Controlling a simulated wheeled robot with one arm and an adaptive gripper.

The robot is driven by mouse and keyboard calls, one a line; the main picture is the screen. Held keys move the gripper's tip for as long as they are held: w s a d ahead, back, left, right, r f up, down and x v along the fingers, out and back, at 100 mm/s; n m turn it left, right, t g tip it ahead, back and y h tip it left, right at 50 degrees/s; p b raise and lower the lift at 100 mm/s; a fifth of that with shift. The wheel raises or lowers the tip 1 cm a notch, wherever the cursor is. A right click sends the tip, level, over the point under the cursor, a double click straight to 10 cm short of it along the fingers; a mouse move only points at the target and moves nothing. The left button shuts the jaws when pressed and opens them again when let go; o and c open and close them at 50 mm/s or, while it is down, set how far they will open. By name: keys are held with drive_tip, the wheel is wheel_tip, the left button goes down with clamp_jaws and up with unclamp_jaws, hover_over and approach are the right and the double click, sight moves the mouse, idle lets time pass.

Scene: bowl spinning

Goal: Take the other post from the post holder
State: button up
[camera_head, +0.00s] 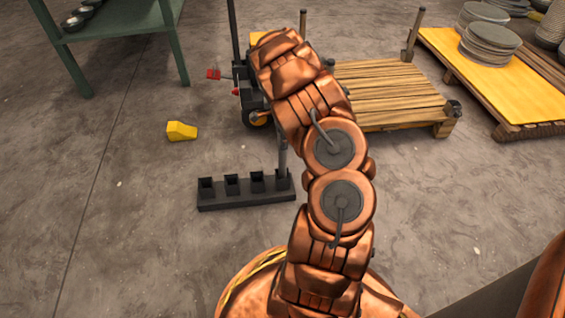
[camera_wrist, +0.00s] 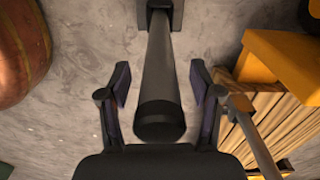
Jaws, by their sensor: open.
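The dark post holder (camera_head: 240,201) lies on the floor left of my arm in the head view, with several square sockets in a row. A grey post (camera_head: 281,150) stands upright in its rightmost socket; the other visible sockets are empty. In the wrist view the post (camera_wrist: 160,75) runs from its socket at the top edge toward the camera, its round end near the palm. My gripper (camera_wrist: 160,88) is open, with one finger on each side of the post and a gap on both sides. My arm hides the gripper in the head view.
A cart loaded with wooden planks (camera_head: 390,92) stands behind my arm, with posts at corners; one corner post (camera_wrist: 244,122) is close to the right finger. A yellow block (camera_head: 181,131) lies on the floor. A pallet with stacked plates (camera_head: 488,45) is at right, a green table (camera_head: 110,24) at left.

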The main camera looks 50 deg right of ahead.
drive_tip(key=shift+f, duration=0.7)
clamp_jaws()
